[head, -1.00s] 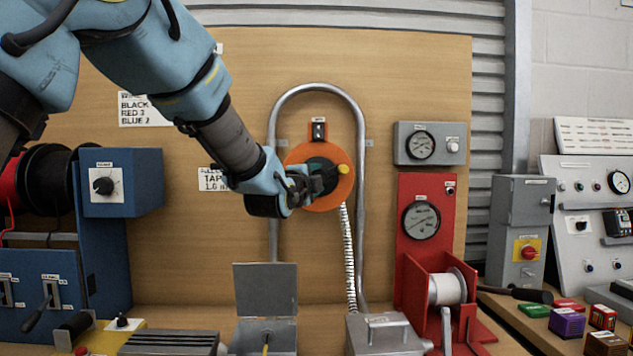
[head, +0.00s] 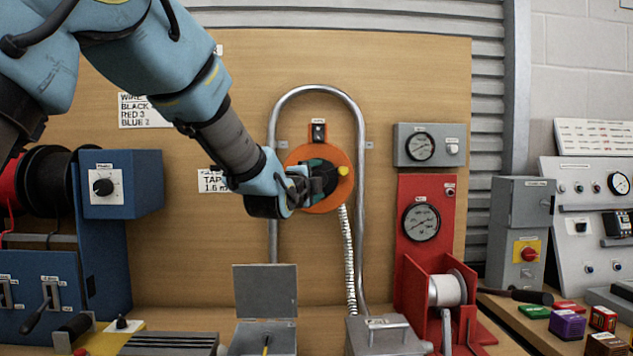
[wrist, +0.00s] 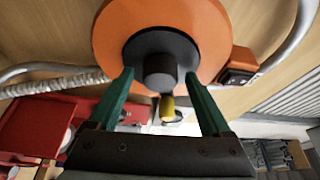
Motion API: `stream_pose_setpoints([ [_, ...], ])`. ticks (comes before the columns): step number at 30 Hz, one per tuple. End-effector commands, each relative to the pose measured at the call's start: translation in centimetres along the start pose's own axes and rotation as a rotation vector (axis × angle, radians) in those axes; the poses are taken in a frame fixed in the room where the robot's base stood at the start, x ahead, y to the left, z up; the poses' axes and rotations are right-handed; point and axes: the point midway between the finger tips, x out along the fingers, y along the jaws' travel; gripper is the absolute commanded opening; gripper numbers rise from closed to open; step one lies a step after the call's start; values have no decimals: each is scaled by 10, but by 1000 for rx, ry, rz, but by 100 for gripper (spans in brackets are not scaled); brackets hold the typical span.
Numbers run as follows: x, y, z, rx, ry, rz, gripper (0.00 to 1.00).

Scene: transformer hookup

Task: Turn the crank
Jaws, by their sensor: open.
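The crank is an orange disc (head: 333,200) on the wooden back panel, with a dark hub and a small yellow knob (head: 343,170) on its right side. My gripper (head: 322,178) is in front of the disc and hides part of the hub. In the wrist view, the orange disc (wrist: 210,30) fills the top and the black hub (wrist: 159,58) projects toward me. My gripper (wrist: 159,75) is open, its two green fingers on either side of the hub. The yellow knob (wrist: 167,108) shows between the fingers. Whether either finger touches the hub cannot be told.
A grey pipe (head: 272,130) arches around the disc, and a ribbed white hose (head: 348,250) hangs below it. A small orange switch box (head: 318,132) sits just above. A red gauge panel (head: 407,190) stands to the right. Grey boxes (head: 265,290) stand below on the bench.

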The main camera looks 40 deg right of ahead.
Motion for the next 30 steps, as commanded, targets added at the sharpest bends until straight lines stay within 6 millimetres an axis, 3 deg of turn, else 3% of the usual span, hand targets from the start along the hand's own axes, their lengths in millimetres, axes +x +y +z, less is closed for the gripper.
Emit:
stream_pose_setpoints([
  [5,-11,1,0,0,0,0,83],
  [18,-90,1,0,0,0,-2,83],
  [24,-106,1,0,0,0,0,83],
  [30,-108,0,0,0,0,0,83],
])
